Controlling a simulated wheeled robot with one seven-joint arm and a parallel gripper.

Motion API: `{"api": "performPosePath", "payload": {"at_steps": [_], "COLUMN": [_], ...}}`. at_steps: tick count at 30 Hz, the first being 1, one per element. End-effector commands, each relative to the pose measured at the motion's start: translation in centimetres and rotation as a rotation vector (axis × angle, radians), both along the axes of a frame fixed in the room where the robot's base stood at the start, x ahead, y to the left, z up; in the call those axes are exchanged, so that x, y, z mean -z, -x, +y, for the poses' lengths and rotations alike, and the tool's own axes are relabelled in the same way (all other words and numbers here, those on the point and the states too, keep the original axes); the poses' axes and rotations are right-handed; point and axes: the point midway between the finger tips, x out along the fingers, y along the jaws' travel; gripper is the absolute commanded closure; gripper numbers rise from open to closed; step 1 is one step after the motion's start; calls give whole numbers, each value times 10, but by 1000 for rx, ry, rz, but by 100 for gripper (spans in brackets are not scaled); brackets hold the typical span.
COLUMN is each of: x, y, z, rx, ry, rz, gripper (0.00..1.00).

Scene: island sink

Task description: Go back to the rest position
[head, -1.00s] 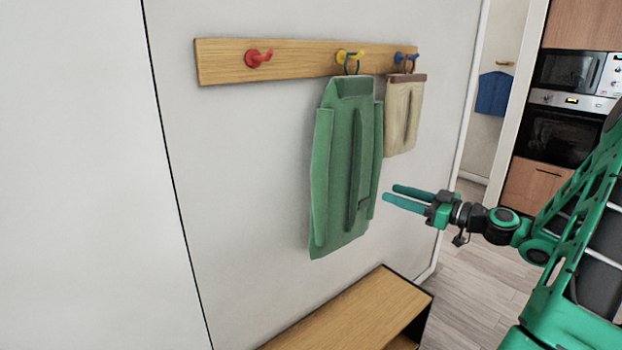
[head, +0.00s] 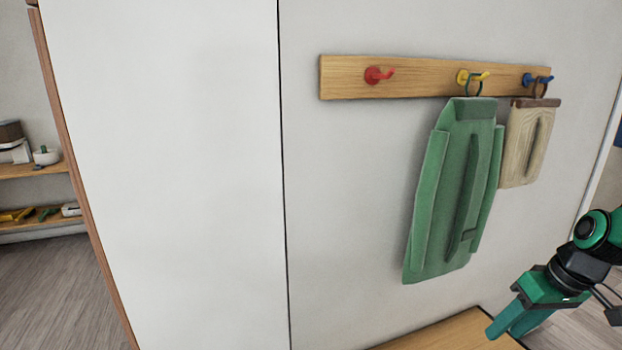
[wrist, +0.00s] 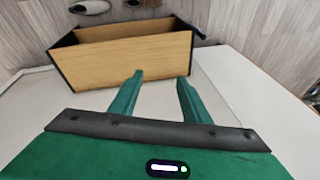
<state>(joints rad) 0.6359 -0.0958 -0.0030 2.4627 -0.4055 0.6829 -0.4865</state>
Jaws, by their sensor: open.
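My gripper (head: 515,318) is at the lower right of the head view, in front of and above the wooden bench. In the wrist view my gripper (wrist: 157,85) shows two green fingers spread apart with nothing between them. A green garment (head: 450,200) hangs by a loop from the yellow hook (head: 470,77). A beige cloth (head: 527,145) hangs from the blue hook (head: 537,79). The red hook (head: 378,75) is bare. My gripper is apart from both hanging things.
The wooden hook rail (head: 425,82) is fixed to the white wall. A wooden bench (head: 450,332) stands below; a wooden box shape (wrist: 130,55) shows in the wrist view. At the far left are shelves (head: 45,168) with small items and open floor (head: 50,290).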

Motion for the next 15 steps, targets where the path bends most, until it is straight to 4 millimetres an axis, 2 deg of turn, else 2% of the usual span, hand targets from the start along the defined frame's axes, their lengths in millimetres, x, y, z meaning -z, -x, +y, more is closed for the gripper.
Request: {"api": "performPosePath", "payload": {"at_steps": [9,15], "x": [-36,-46], "y": [105,149], "z": [-10,-12], "rx": [416,612], "ry": [127,135], "rz": [204,267], "gripper": [57,57]}}
